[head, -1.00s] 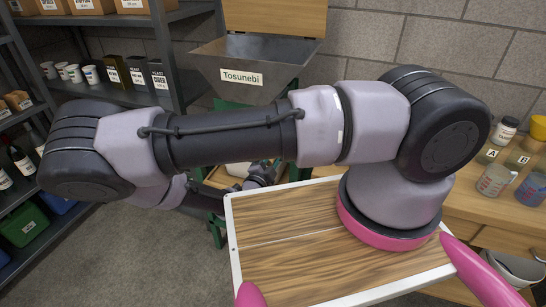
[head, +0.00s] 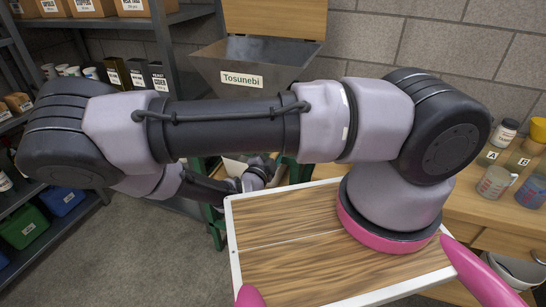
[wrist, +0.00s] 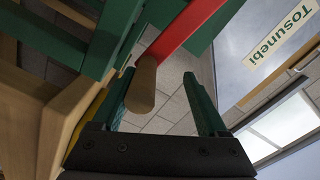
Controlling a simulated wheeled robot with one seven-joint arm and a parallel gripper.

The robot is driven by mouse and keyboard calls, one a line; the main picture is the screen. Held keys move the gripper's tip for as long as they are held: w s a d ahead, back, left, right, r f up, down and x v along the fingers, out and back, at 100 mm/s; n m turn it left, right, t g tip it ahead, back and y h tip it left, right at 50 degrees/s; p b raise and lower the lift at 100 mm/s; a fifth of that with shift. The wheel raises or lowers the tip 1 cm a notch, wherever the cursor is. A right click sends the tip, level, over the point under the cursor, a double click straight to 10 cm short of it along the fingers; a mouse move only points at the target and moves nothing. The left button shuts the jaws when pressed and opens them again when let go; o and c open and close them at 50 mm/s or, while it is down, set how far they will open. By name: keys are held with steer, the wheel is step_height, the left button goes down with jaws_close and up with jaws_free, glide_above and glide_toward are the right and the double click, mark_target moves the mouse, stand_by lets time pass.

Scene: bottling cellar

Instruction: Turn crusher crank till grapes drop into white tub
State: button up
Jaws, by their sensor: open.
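The crusher's grey metal hopper (head: 253,70), labelled Tosunebi, stands behind my arm in the head view. Its side also shows at upper right in the wrist view (wrist: 237,62). In the wrist view the red crank arm (wrist: 186,27) comes down from the top to a round wooden handle (wrist: 145,84). My gripper (wrist: 160,77) is open. The handle appears between its green fingers, closer to the left one; I cannot tell whether they touch. My arm hides most of the crusher's lower part in the head view, and no grapes are visible. I cannot make out the white tub clearly.
Green frame bars (wrist: 108,38) and pale wooden beams lie close on the left in the wrist view. A shelf rack (head: 182,50) stands left of the hopper. A wooden bench (head: 490,207) with jars and measuring cups is at right. Open floor (head: 140,255) lies at lower left.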

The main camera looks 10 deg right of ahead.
step_height(320, 180, up, 6)
steer(key=shift+w+a+r, duration=0.1)
steer(key=shift+r, duration=0.1)
steer(key=shift+a, duration=0.1)
